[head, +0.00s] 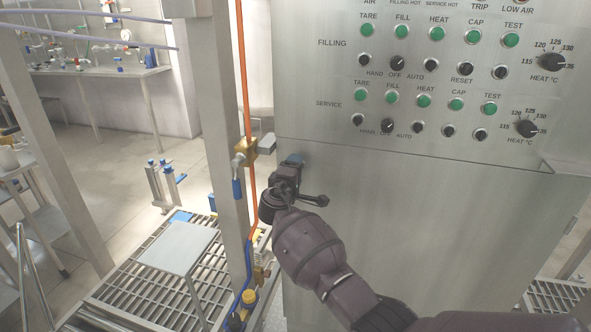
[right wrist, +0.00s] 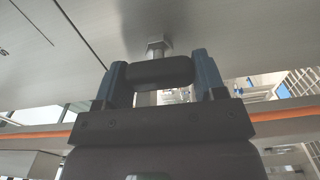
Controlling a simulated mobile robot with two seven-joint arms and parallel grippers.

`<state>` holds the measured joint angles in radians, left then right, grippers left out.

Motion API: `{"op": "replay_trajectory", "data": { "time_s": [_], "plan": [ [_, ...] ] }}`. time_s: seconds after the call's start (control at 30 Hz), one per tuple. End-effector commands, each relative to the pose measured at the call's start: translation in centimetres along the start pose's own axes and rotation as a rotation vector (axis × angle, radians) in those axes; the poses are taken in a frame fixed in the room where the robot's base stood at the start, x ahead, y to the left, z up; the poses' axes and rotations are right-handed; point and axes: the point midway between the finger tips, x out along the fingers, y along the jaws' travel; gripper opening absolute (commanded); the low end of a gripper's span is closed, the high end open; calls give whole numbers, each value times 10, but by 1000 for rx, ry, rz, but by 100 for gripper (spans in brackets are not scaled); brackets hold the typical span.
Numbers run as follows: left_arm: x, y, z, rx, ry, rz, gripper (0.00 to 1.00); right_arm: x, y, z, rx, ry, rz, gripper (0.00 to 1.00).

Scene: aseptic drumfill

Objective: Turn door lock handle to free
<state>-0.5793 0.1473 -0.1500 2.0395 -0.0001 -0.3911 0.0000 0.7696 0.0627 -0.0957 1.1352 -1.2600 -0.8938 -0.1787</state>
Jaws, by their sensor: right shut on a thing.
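The door lock handle (right wrist: 160,71) is a dark rounded bar in the right wrist view. It sits on a metal hex boss (right wrist: 158,47) on the steel cabinet face. My right gripper (right wrist: 160,78) has its two blue fingers on either end of the bar, shut on it. In the head view my right gripper (head: 294,161) is at the left edge of the cabinet (head: 420,230), below the control panel. There the gripper hides the handle, and I cannot tell the lock's state. My left gripper is in neither view.
A steel post (head: 224,170) with an orange hose (head: 243,80) and a brass valve (head: 244,151) stands just left of my right gripper. A slatted conveyor (head: 130,285) lies lower left. Knobs and green buttons (head: 402,31) are on the panel above.

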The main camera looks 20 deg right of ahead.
Motion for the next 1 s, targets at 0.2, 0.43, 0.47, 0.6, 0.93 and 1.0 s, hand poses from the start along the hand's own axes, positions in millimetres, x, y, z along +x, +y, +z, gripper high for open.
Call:
{"op": "replay_trajectory", "data": {
  "time_s": [0.2,0.43,0.47,0.6,0.93,1.0],
  "plan": [
    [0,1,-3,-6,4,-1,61,0,2,0,-52,2,3,40],
    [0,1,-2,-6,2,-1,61,0,1,-1,-68,2,3,40],
    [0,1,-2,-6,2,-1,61,0,1,-1,-68,2,3,40],
    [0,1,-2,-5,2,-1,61,0,1,-1,-68,2,3,40],
    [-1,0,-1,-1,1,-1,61,0,1,0,-67,1,2,89],
    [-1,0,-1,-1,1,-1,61,0,0,0,-66,1,2,89]
  ]
}}
